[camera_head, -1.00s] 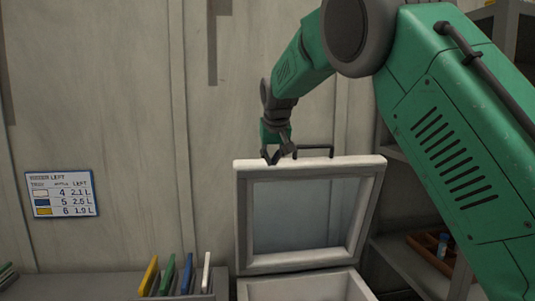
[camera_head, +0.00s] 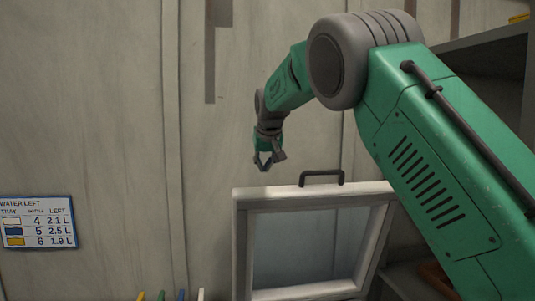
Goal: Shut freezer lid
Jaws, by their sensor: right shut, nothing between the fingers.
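The freezer lid (camera_head: 245,240) stands raised, near upright, in the lower middle of the head view. It has a pale frame around a grey-blue panel. A dark handle (camera_head: 322,173) stands on its top edge, right of the middle. My right gripper (camera_head: 264,166) is shut and empty, above the lid's top edge and left of the handle, apart from the handle in the picture. The freezer's body is below the picture. My left gripper is not in view.
A pale panelled wall is behind the lid. A water chart (camera_head: 38,222) hangs on it at the left. Tips of several coloured upright items (camera_head: 181,295) show at the bottom edge. Grey shelving (camera_head: 485,40) stands at the right, partly behind my right arm.

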